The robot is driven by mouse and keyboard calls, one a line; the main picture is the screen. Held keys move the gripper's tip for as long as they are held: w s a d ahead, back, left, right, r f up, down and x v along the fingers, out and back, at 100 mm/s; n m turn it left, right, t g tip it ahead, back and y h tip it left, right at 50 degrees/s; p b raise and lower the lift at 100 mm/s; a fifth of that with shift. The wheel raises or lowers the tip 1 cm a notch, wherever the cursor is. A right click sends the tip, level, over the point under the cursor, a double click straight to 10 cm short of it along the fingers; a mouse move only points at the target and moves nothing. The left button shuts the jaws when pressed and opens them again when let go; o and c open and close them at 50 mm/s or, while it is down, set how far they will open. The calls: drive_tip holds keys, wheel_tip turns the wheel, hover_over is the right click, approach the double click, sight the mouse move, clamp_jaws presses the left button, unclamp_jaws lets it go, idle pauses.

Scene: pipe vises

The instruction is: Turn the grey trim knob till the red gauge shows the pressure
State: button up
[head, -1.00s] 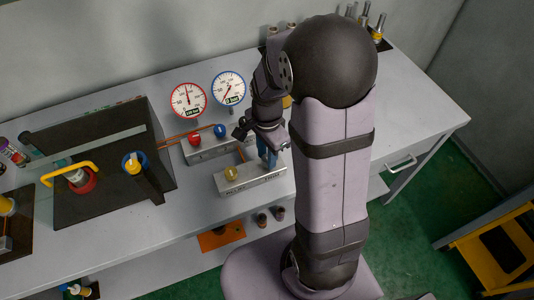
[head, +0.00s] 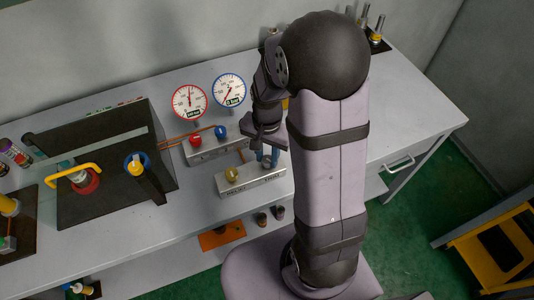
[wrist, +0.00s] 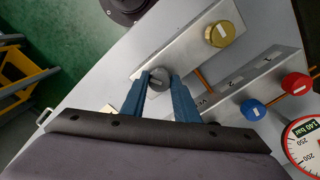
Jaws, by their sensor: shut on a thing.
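The grey trim knob (wrist: 158,79) sits at one end of a metal block (wrist: 182,45). My gripper (wrist: 159,82) points down with its blue fingers shut on the knob, one on each side. In the head view my gripper (head: 267,158) hides the knob. The red-rimmed gauge (head: 189,101) stands at the back of the bench, its needle pointing nearly straight up. Part of it shows in the wrist view (wrist: 305,145), with a label that seems to read 140 bar; its needle is not clear there.
A yellow knob (head: 232,174) is on the same block (head: 250,182). A second block (head: 205,152) behind carries a red knob (head: 196,140) and a blue knob (head: 220,131). A blue-rimmed gauge (head: 228,90) stands beside the red one.

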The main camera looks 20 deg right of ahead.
sight(267, 159)
drive_tip(key=n, duration=0.3)
drive_tip(key=shift+r+n+p, duration=0.1)
drive_tip(key=shift+n+p, duration=0.2)
drive_tip(key=shift+p, duration=0.1)
drive_tip(key=shift+n+p, duration=0.35)
drive_tip(key=shift+n, duration=1.65)
drive_tip(key=shift+w, duration=0.1)
drive_tip(key=o, duration=1.1)
drive_tip(key=shift+c, duration=0.2)
drive_tip(key=shift+r+b, duration=0.7)
drive_tip(key=shift+r, duration=2.95)
